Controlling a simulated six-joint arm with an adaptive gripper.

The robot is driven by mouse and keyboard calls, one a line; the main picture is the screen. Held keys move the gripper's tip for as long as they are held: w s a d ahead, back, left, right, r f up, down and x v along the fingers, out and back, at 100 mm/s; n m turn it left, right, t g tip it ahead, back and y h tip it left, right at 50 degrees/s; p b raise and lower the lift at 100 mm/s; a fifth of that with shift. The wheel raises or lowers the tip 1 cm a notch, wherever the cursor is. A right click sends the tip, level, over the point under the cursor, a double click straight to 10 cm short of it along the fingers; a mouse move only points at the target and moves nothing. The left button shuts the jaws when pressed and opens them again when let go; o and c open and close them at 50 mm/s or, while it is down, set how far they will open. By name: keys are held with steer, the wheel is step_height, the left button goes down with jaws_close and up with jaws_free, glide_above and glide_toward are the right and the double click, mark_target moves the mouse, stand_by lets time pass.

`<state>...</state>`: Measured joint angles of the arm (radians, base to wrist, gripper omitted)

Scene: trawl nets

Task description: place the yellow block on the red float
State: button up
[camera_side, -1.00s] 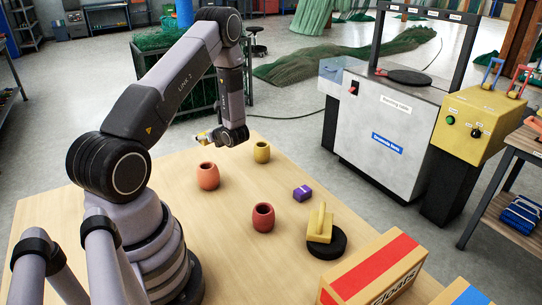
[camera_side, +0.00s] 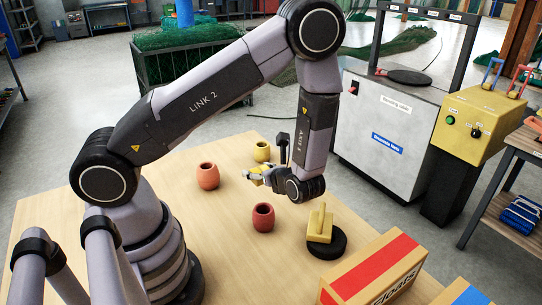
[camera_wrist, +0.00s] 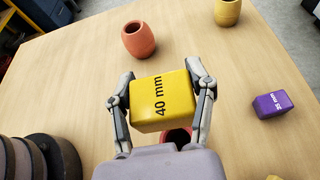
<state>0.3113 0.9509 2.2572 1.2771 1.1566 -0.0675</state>
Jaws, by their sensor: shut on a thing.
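My gripper (camera_side: 257,176) (camera_wrist: 162,88) is shut on the yellow block (camera_wrist: 163,103), which is marked "40 mm". The block is held between the two fingers, raised above the table and somewhat tilted in the wrist view. The red float (camera_side: 263,217), a dark red hollow pot shape, stands upright on the table with its dark opening facing up. In the side view my gripper is above and behind it, apart from it. In the wrist view only a sliver of the red float (camera_wrist: 178,135) shows, mostly hidden by the block and wrist.
An orange float (camera_side: 208,176) (camera_wrist: 138,40) and a yellow float (camera_side: 262,152) (camera_wrist: 227,12) stand nearby. A purple block (camera_wrist: 272,105) lies to the right. A yellow piece (camera_side: 319,222) sits on a black disc (camera_side: 326,246). A floats box (camera_side: 375,270) stands at the front right.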

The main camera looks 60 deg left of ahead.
mark_target(260, 205)
steer(key=f, duration=0.1)
steer(key=d+f, duration=0.1)
steer(key=f, duration=0.2)
steer(key=shift+s+d, duration=0.2)
steer(key=shift+d, duration=0.05)
steer(key=shift+f, duration=1.95)
steer(key=shift+f, duration=0.1)
steer(key=o, duration=1.2)
